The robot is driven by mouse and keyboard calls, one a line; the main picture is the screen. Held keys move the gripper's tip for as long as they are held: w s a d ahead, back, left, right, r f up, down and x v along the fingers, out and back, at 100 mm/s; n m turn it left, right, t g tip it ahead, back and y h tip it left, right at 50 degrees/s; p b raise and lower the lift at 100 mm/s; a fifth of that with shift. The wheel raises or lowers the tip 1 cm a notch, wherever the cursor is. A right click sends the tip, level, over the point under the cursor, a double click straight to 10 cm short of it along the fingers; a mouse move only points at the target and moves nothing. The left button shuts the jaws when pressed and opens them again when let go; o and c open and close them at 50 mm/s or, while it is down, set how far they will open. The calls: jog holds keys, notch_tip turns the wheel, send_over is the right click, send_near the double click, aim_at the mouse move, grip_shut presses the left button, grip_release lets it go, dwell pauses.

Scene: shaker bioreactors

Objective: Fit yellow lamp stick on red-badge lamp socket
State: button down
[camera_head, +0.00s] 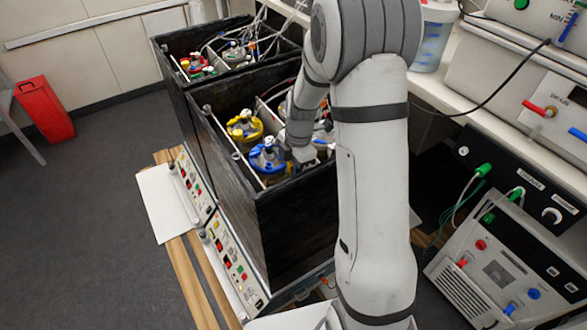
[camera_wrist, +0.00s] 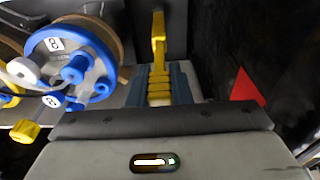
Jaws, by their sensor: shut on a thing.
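In the wrist view my gripper (camera_wrist: 160,84) is shut on the yellow lamp stick (camera_wrist: 158,42). The stick points away from the gripper, toward the top of the picture, along a dark wall. A red triangular badge (camera_wrist: 246,94) sits on the dark wall to the right of the gripper, apart from the stick. I cannot make out the lamp socket itself. In the head view my gripper (camera_head: 301,152) reaches into the nearer black box (camera_head: 290,225), beside the blue-lidded vessel. The stick cannot be made out there.
The blue-lidded vessel (camera_head: 268,160), labelled 8 in the wrist view (camera_wrist: 72,62), stands close left of my gripper. A yellow-lidded vessel (camera_head: 244,127) is behind it. A second black box (camera_head: 190,95) with vessels and tubes stands farther back. Instruments (camera_head: 500,270) fill the right.

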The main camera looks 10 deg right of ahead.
jog(key=shift+f+b, duration=0.45)
dwell(0.6)
jog(key=c, duration=1.3)
grip_release()
jog(key=shift+o, duration=0.2)
jog(key=shift+r, duration=0.1)
jog(key=r, duration=0.5)
jog(key=d+r, duration=0.1)
jog(key=r, duration=0.1)
jog(key=shift+w+r+p, duration=0.15)
jog(key=shift+r+p, duration=0.05)
jog(key=shift+p, duration=0.2)
jog(key=shift+r, duration=0.15)
